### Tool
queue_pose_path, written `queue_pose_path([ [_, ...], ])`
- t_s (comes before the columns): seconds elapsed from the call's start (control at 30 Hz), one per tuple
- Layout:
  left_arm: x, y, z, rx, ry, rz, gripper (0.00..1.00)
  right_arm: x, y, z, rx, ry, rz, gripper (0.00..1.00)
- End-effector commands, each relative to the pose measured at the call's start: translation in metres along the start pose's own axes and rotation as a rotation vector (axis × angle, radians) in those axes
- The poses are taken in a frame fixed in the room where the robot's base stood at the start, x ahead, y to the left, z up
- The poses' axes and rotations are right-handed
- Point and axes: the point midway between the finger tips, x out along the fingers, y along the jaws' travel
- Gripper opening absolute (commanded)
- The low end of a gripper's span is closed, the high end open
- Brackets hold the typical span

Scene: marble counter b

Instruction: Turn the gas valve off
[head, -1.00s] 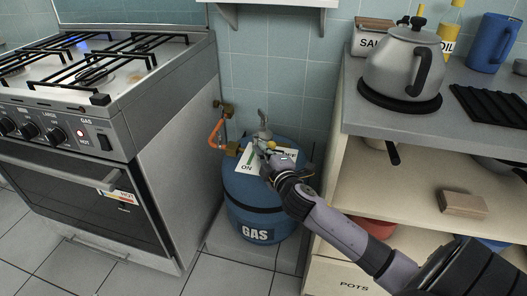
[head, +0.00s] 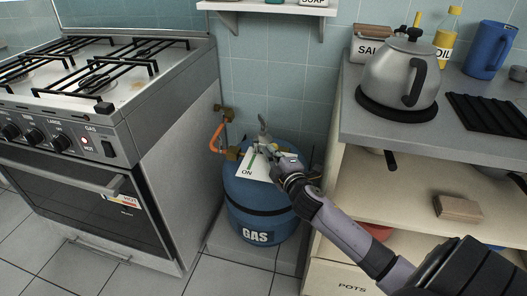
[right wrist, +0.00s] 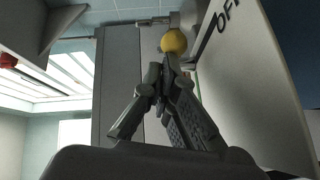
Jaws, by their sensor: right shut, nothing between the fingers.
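The blue gas cylinder (head: 255,212) stands on the floor between the stove and the shelf unit. Its metal valve (head: 263,128) is on top, with an orange hose (head: 216,136) joined at the left. A white card (head: 246,169) on top shows ON; the right wrist view shows OFF on a white surface (right wrist: 245,65). My right gripper (head: 262,151) is at the cylinder top, partly hiding the valve and card. Its fingers (right wrist: 163,70) are shut and empty, by a yellow knob (right wrist: 174,42); touching is unclear. My left gripper is out of view.
The stove (head: 110,110), with a red light at its front, stands close on the left. The shelf unit (head: 385,195) stands close on the right, with a kettle (head: 400,75) on its counter. A narrow gap holds the cylinder.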

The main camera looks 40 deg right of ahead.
Motion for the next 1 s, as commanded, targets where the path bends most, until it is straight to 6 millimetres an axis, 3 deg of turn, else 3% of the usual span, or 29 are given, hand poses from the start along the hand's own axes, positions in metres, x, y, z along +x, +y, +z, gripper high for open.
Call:
queue_pose_path([
  [0.2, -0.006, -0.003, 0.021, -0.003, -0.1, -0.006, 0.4, 0.001, 0.001, 0.005, 0.0, -0.001, 0.0, 0.0],
  [0.63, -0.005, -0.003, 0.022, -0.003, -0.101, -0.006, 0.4, 0.001, 0.005, 0.004, 0.0, -0.001, 0.001, 0.0],
  [1.0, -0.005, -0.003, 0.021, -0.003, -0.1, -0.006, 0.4, -0.003, 0.068, -0.014, -0.004, 0.002, 0.005, 0.0],
])
